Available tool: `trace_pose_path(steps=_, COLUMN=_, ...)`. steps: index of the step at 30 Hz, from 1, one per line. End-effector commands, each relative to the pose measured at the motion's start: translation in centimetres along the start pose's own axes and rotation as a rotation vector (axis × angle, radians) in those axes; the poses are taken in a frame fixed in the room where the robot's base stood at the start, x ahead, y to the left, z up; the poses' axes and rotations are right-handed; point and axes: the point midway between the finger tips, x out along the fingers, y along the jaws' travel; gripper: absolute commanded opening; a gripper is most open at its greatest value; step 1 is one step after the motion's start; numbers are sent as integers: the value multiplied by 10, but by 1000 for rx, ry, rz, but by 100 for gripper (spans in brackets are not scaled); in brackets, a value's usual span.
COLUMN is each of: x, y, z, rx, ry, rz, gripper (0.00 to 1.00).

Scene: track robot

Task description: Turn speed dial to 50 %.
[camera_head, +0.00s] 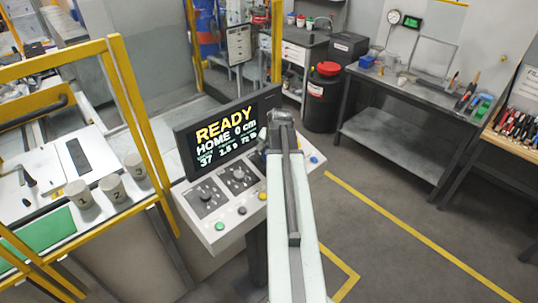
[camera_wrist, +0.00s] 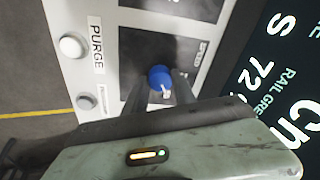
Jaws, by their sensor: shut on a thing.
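The speed dial (camera_wrist: 159,75) is a round blue knob on a dark square plate in the wrist view, with a small white mark on its near side. The word SPEED stands sideways beside it. My gripper (camera_wrist: 160,88) has its two dark fingers on either side of the knob and is shut on it. In the head view my gripper (camera_head: 268,143) reaches the right part of the console and hides this dial. The screen (camera_head: 228,130) reads READY, HOME 0 cm, with smaller numbers below; the wrist view shows 72 on it.
The console panel (camera_head: 218,234) also bears two black dials, (camera_head: 206,196) and (camera_head: 239,176), and several push buttons. In the wrist view a white button (camera_wrist: 70,46) is beside a PURGE label. Yellow rails stand left; floor right is open.

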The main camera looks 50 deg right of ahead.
Motion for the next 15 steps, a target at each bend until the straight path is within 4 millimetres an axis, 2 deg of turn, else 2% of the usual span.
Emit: trace_pose_path(steps=15, x=0, y=0, z=1, rx=69, ry=2, rz=11, gripper=0)
